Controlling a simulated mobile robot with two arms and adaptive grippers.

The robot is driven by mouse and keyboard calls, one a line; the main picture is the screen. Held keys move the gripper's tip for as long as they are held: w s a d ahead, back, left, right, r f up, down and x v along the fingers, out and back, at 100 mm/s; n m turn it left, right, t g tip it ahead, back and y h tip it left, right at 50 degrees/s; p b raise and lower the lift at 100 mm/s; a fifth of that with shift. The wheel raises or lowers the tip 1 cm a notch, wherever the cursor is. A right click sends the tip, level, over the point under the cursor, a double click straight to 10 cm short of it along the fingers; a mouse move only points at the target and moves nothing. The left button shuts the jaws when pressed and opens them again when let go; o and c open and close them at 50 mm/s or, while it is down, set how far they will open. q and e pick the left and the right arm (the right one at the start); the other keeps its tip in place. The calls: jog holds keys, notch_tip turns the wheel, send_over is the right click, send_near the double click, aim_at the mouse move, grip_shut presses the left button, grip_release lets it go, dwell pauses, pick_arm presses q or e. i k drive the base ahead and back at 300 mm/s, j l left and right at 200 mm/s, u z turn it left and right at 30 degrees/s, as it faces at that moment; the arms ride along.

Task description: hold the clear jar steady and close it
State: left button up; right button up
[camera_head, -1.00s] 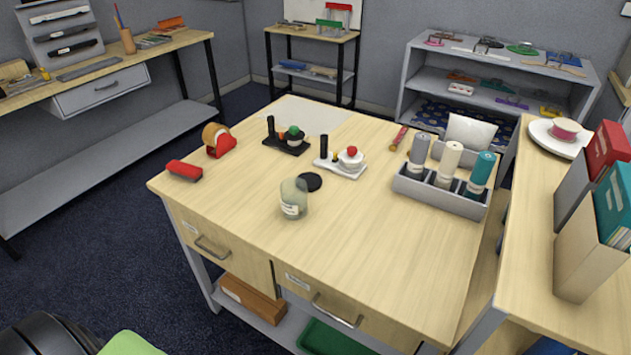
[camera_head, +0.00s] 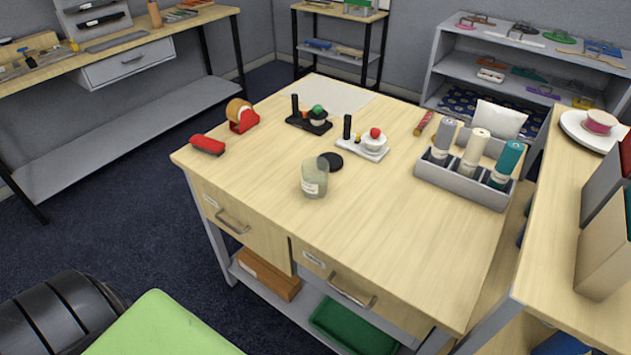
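The clear jar (camera_head: 314,180) stands upright on the wooden table near its front edge, with a pale label on its front. Its top looks open. A flat black disc, which looks like its lid (camera_head: 332,161), lies on the table just behind and to the right of the jar. The disc is apart from the jar or partly behind its rim; I cannot tell if they touch. Neither of my grippers shows in the head view. A black rounded part and a green flat surface at the bottom left look like parts of my own body.
The front right of the tabletop is clear. A side counter (camera_head: 545,265) stands at right.

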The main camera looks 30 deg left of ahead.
aim_at(314, 171)
jog(key=i+j+z, duration=0.1)
jog(key=j+z, duration=0.2)
jog(key=j, duration=0.5)
jog(key=j+z, duration=0.35)
jog(key=j, duration=0.5)
